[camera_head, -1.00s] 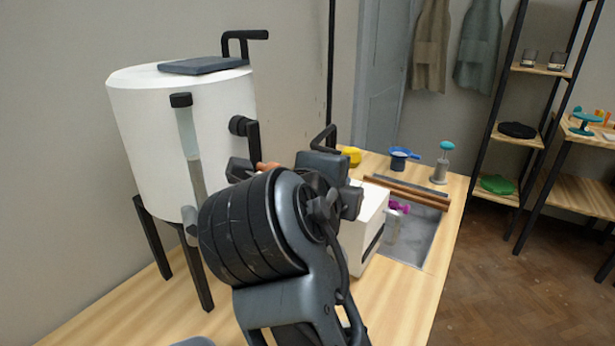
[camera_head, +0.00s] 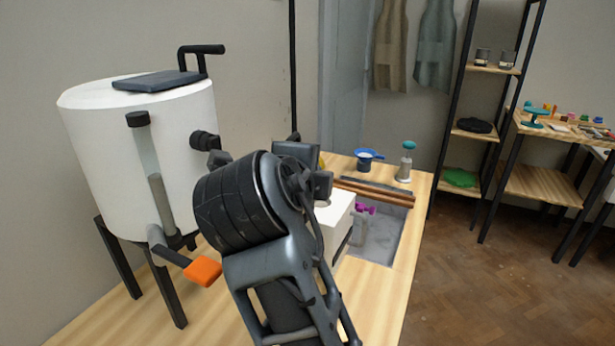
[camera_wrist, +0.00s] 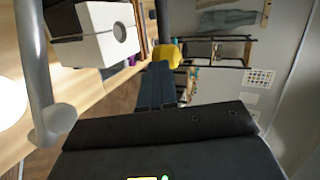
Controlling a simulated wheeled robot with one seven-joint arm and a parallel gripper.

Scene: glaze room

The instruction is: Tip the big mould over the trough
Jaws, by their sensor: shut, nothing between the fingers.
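The big mould (camera_head: 335,222) is a white block beside the trough, partly hidden by my arm in the head view. In the wrist view the mould (camera_wrist: 112,42) shows a round dark hole in one face, with a dark band along one side. The trough (camera_head: 385,243) is a grey sunken basin in the bench. Two brown wooden bars (camera_head: 373,192) lie across its far part. My gripper (camera_wrist: 156,72) is shut and empty, apart from the mould in the wrist view.
A white drum (camera_head: 175,180) on black legs stands left, its orange-tipped lever (camera_head: 203,271) sticking out. A blue jug (camera_head: 366,160) and a teal-topped tool (camera_head: 406,165) stand behind the trough. A purple item (camera_head: 364,208) is by the mould. A yellow object (camera_wrist: 167,55) lies beyond.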

